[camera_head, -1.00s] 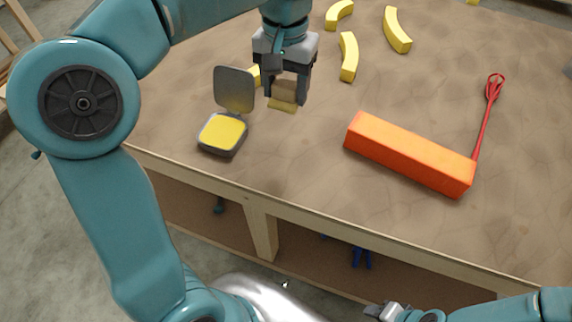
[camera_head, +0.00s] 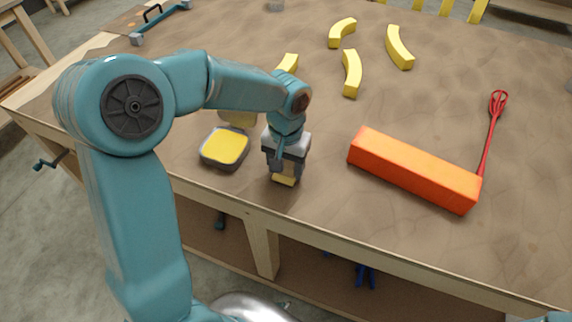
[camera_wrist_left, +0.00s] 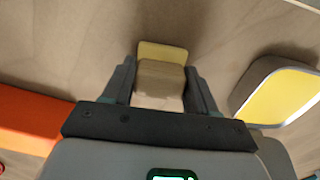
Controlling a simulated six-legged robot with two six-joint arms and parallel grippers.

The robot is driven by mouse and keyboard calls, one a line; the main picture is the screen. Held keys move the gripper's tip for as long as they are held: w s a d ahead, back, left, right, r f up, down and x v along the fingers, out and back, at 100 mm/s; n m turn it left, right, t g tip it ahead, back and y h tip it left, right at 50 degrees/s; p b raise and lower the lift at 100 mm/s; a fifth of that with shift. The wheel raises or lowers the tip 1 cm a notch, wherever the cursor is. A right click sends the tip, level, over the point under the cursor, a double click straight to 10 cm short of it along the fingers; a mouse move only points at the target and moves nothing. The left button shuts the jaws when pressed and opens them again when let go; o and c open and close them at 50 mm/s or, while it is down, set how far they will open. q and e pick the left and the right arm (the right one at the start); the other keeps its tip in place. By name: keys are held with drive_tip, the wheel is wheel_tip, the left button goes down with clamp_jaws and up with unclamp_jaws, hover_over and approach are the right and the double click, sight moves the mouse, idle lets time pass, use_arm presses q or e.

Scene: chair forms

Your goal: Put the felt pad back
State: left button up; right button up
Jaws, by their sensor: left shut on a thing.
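My left gripper (camera_head: 285,170) is shut on a tan block with a yellow pad at its lower end, which I take to be the felt pad (camera_head: 284,180). In the left wrist view the felt pad (camera_wrist_left: 161,74) sits between the two fingers, its yellow part beyond the tips. The gripper is near the table's front edge; I cannot tell whether the pad touches the table. Just left of it lies a grey square case (camera_head: 225,149) with a yellow inside, its lid raised behind and partly hidden by my arm. The case also shows in the wrist view (camera_wrist_left: 280,96). My right gripper is out of view.
A long orange block (camera_head: 413,172) lies right of the gripper, with a red whisk-like tool (camera_head: 491,135) behind its right end. Several curved yellow pieces (camera_head: 352,73) lie farther back. The brown table (camera_head: 330,225) is bare between the gripper and orange block.

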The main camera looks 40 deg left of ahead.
sight(286, 163)
use_arm(q)
drive_tip(key=shift+w+f, duration=0.1)
drive_tip(key=shift+f, duration=0.1)
drive_tip(key=shift+f, duration=0.1)
drive_tip(key=shift+f, duration=0.1)
drive_tip(key=o, duration=1)
wheel_tip(286, 163, up, 13)
drive_tip(key=shift+f+p, duration=0.2)
drive_tip(key=shift+p, duration=0.15)
drive_tip(key=shift+f, duration=0.1)
